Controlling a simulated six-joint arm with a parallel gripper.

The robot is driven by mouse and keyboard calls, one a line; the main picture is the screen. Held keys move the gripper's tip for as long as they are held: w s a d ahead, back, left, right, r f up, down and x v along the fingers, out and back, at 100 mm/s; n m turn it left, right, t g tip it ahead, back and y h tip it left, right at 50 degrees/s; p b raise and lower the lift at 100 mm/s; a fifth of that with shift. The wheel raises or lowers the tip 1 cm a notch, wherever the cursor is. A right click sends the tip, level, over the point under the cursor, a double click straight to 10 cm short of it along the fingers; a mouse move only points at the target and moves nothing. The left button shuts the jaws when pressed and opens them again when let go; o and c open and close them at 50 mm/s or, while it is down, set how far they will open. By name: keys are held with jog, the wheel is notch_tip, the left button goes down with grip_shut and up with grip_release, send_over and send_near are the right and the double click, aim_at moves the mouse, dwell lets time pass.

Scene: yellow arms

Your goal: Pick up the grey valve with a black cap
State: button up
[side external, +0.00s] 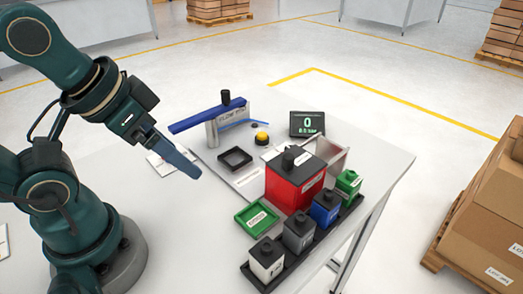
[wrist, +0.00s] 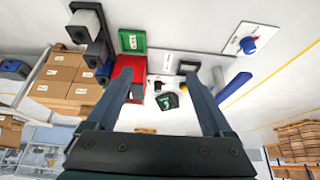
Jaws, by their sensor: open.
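The grey valve with a black cap (side external: 298,233) stands upright in a black rack, between a white valve (side external: 267,261) and a blue valve (side external: 324,209). In the wrist view the grey valve (wrist: 97,55) shows at the upper left, outside my left finger. My gripper (side external: 187,172) is above the table to the left of the rack, well apart from the valve. In the wrist view my gripper (wrist: 159,74) has its two fingers spread with nothing held between them.
A green valve (side external: 348,183) stands at the rack's far end. A red box (side external: 288,188) with a black top stands behind the rack. A green tray (side external: 243,225) lies left of it. A blue-armed press (side external: 213,118), black tray (side external: 235,169) and display (side external: 307,123) are farther back.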

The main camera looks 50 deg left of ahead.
jog(key=w+d+r+n, duration=0.1)
jog(key=w+r+n, duration=0.1)
jog(key=w+r, duration=0.2)
jog(key=g, duration=0.4)
send_near(301, 217)
jog(key=w+a, duration=0.2)
jog(key=a, duration=0.2)
jog(key=d+f, duration=0.1)
jog(key=f, duration=0.1)
jog(key=d+f+m+g, duration=0.1)
jog(key=f, duration=0.2)
jog(key=d+f+m, duration=0.1)
jog(key=d+f, duration=0.1)
jog(key=shift+s+f+g, duration=0.15)
jog(key=shift+s+g, duration=0.15)
jog(key=shift+s, duration=0.05)
jog(key=shift+f, duration=2.3)
grip_shut()
